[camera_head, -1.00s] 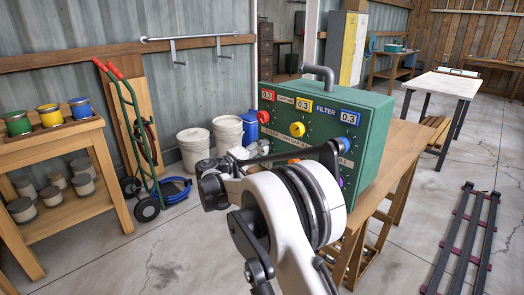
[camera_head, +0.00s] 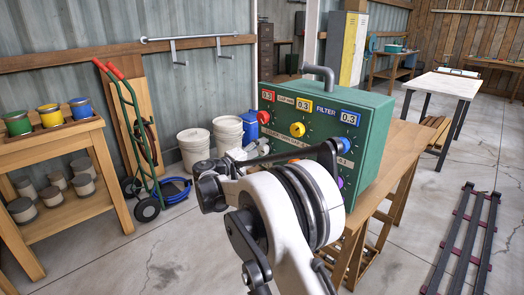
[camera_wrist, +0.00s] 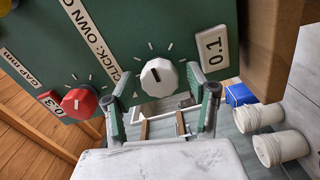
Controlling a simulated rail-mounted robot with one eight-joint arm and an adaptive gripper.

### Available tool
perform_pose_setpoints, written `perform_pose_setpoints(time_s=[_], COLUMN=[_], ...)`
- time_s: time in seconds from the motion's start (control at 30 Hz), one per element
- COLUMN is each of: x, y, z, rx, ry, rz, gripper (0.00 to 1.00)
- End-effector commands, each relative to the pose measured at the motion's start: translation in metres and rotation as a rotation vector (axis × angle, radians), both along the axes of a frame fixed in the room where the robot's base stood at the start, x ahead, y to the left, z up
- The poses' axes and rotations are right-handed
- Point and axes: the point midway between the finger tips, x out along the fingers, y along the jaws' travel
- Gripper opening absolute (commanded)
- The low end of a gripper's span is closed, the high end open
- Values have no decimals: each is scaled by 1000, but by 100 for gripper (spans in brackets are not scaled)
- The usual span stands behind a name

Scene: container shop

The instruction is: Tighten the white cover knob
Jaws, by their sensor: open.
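The white knob (camera_wrist: 158,77) sits on the front face of a green control box (camera_head: 366,150). It is faceted, with a dark pointer line and tick marks around it. In the wrist view my gripper (camera_wrist: 157,82) is open, with one finger on each side of the knob and a visible gap at both sides. I cannot tell how deep the fingers reach along the knob. In the head view the white knob is hidden behind my arm.
A red knob (camera_wrist: 79,102) is close by on the same panel, left of my gripper in the wrist view. A yellow knob (camera_head: 297,129) and a blue knob (camera_head: 343,143) are also on the panel. The box stands on a wooden table (camera_head: 403,150); white buckets (camera_head: 194,144) are behind.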

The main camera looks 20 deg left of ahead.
Motion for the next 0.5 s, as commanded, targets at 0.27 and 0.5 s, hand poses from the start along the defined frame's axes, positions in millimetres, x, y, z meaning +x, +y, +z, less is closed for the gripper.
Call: perform_pose_setpoints(time_s=[0.27, 0.5], x=[-48, -84], y=[24, 41], z=[0, 0], rx=[0, 0], ry=[0, 0], rz=[4, 3], gripper=[53, 53])
